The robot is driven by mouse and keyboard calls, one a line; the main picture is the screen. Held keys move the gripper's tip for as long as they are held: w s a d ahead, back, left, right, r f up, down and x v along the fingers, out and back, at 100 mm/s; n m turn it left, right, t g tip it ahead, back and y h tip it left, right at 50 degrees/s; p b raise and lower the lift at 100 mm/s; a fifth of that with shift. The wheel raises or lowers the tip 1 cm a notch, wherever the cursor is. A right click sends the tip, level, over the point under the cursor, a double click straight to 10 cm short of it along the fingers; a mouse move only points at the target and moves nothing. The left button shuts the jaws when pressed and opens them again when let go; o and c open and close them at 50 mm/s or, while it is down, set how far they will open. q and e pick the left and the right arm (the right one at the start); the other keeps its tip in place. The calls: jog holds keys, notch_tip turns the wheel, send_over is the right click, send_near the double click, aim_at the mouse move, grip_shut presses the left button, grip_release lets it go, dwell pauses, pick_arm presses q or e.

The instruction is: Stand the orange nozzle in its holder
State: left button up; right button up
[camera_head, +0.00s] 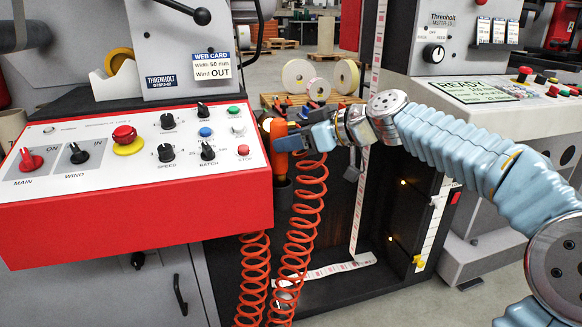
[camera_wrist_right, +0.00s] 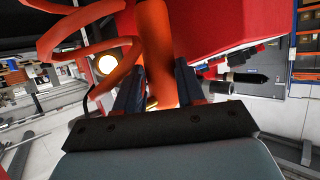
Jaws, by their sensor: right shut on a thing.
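The orange nozzle (camera_head: 281,162) is upright beside the right end of the red control console. My right gripper (camera_head: 283,139) is shut on its upper part, coming in from the right. A dark cylindrical piece (camera_head: 283,192) shows directly below the orange body; I cannot tell whether it is the holder or the nozzle's own lower end, nor whether the nozzle is seated. In the right wrist view the orange nozzle (camera_wrist_right: 154,40) runs between the two dark fingers (camera_wrist_right: 159,86). My left gripper is out of view.
The red console (camera_head: 140,215) with knobs and buttons is close on the left. Coiled orange hoses (camera_head: 305,215) hang below the nozzle. A paper web (camera_head: 360,200) runs down the dark machine opening behind. A second machine panel (camera_head: 470,90) stands at the right.

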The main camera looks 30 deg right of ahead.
jog(key=shift+f+b, duration=0.35)
jog(key=shift+f, duration=2)
jog(key=shift+f, duration=0.1)
jog(key=o, duration=1.2)
jog(key=shift+c, duration=0.2)
jog(key=v, duration=1.2)
jog(key=shift+s, duration=0.1)
